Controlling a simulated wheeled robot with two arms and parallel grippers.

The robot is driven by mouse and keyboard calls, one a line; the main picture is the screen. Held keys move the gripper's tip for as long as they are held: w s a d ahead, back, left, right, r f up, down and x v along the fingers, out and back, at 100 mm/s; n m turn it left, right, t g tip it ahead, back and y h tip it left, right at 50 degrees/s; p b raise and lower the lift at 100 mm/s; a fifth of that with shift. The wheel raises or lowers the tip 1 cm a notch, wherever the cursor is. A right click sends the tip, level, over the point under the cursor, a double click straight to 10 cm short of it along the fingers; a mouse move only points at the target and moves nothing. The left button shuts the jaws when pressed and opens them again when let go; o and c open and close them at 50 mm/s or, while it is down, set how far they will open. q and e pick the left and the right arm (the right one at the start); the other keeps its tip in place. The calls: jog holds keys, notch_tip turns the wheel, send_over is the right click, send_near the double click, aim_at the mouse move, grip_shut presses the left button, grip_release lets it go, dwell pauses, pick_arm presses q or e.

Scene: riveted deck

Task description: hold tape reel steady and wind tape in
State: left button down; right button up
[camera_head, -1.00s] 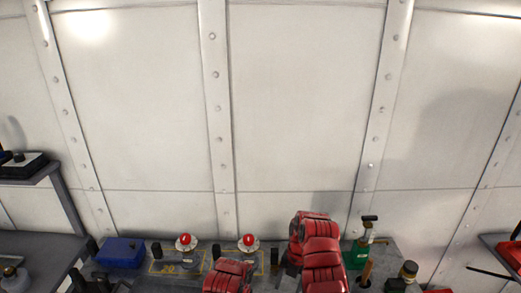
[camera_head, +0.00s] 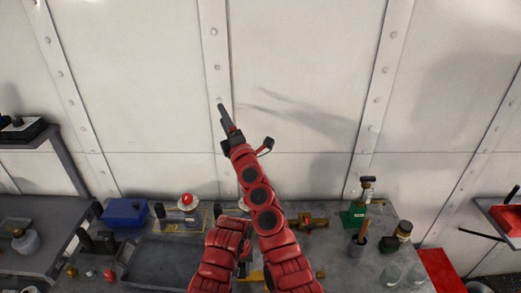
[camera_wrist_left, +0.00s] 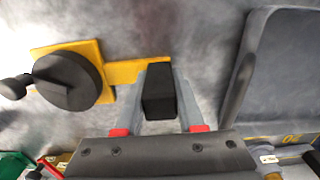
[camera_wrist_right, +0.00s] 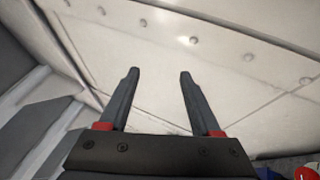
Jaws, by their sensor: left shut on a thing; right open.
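The tape reel shows in the left wrist view as a round dark drum (camera_wrist_left: 68,80) with a knobbed crank (camera_wrist_left: 14,87) at its left, on a yellow frame (camera_wrist_left: 122,72). A black block (camera_wrist_left: 158,92) is at the right end of the frame. My left gripper (camera_wrist_left: 158,78) is shut on this block, one finger on each side. In the head view only a bit of yellow (camera_head: 251,277) shows between my arms; the drum is hidden. My right gripper (camera_head: 226,118) is raised high before the wall, far from the reel. Its fingers (camera_wrist_right: 159,74) are apart and empty.
A dark tray (camera_head: 160,265) lies left of my left arm. Behind stand a blue box (camera_head: 125,211), a red-topped lamp (camera_head: 187,199) and a brass fitting (camera_head: 306,221). A green-based tool (camera_head: 354,215) and glass jars (camera_head: 389,273) stand on the right. The riveted wall (camera_head: 300,60) closes the back.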

jog(key=s+d+r+m+t+h, duration=0.1)
jog(key=d+r+m+t+h, duration=0.25)
jog(key=d+m+h, duration=1)
jog(key=s+d+f+m+g+h, duration=0.2)
jog(key=d+f+m+g+h, duration=0.1)
jog(key=d+f+m+g, duration=0.3)
jog(key=s+d+f+m+g+h, duration=0.35)
jog(key=d+m, duration=0.25)
jog(key=d, duration=0.2)
jog(key=s+d+f+m+g+y, duration=0.1)
jog(key=s+f+m+g+y, duration=0.45)
jog(key=f, duration=0.95)
jog(key=s+a+f+g+y, duration=0.4)
jog(key=s+a+f+g, duration=0.4)
jog(key=s, duration=0.5)
jog(key=shift+n+t, duration=0.3)
jog(key=shift+t, duration=0.35)
jog(key=f, duration=0.4)
jog(key=w+f, duration=0.1)
jog(key=f, duration=0.3)
jog(key=w+f, duration=0.1)
jog(key=f, duration=0.3)
jog(key=shift+f, duration=0.3)
jog(key=shift+c, duration=0.3)
